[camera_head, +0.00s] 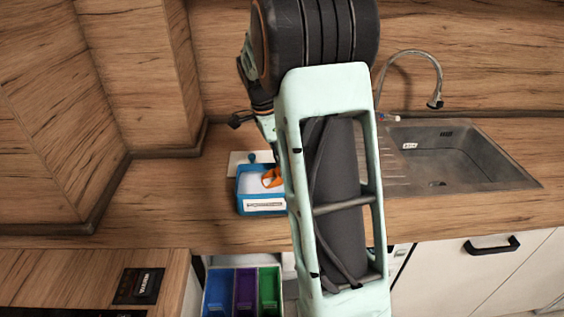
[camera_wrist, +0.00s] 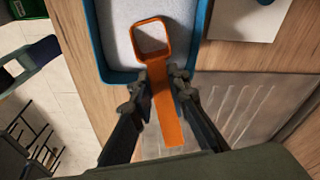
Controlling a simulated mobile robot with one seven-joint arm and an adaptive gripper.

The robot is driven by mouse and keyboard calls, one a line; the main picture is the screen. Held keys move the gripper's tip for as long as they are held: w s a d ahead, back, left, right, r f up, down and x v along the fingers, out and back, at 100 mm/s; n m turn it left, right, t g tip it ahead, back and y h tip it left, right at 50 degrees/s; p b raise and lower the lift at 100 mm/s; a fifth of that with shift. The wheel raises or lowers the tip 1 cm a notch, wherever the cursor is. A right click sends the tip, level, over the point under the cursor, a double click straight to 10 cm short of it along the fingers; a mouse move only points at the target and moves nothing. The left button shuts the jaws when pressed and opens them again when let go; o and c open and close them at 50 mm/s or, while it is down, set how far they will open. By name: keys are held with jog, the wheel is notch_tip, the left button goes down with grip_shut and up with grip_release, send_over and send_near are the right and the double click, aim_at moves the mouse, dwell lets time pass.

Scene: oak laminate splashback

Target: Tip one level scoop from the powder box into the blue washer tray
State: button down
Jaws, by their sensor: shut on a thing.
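The powder box (camera_head: 240,203) is blue with a white label and stands on the counter, holding white powder (camera_wrist: 118,28). An orange scoop (camera_head: 272,180) is at the box. In the wrist view my gripper (camera_wrist: 160,80) is shut on the scoop's flat handle (camera_wrist: 170,110), at the box's near rim. The scoop's square cup (camera_wrist: 150,22) is over or in the powder; its inside looks grey-brown, and I cannot tell its fill. The blue washer tray (camera_head: 216,290) is in the open drawer below the counter, at the left.
A purple compartment (camera_head: 245,288) and a green one (camera_head: 269,285) sit to the right of the blue tray. A pale board (camera_head: 240,158) lies behind the box. The sink (camera_head: 460,160) and tap (camera_head: 437,80) are at the right. Counter left of the box is clear.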

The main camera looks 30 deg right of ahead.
aim_at(266, 185)
jog(key=shift+a+f+b, duration=0.1)
jog(key=shift+f+b, duration=0.4)
jog(key=shift+f, duration=0.35)
jog(key=shift+w+a+f, duration=0.1)
jog(key=shift+w+a, duration=0.05)
jog(key=shift+a, duration=1)
jog(key=shift+w+a, duration=0.1)
jog(key=shift+a, duration=1)
jog(key=shift+s+d+r+t+y+p, duration=0.1)
jog(key=shift+d+r+y+p, duration=0.4)
jog(key=shift+r+y+p, duration=0.7)
jog(key=shift+d+r+t+y+p, duration=0.1)
jog(key=shift+d+r+y+p, duration=0.55)
jog(key=shift+p, duration=1)
jog(key=shift+s+d+r+t+y+p, duration=0.1)
jog(key=shift+d+r+y+p, duration=0.2)
jog(key=shift+r+y+p, duration=0.95)
jog(key=shift+f+y, duration=0.2)
jog(key=shift+y, duration=0.2)
jog(key=shift+d+p, duration=0.2)
jog(key=shift+p, duration=0.1)
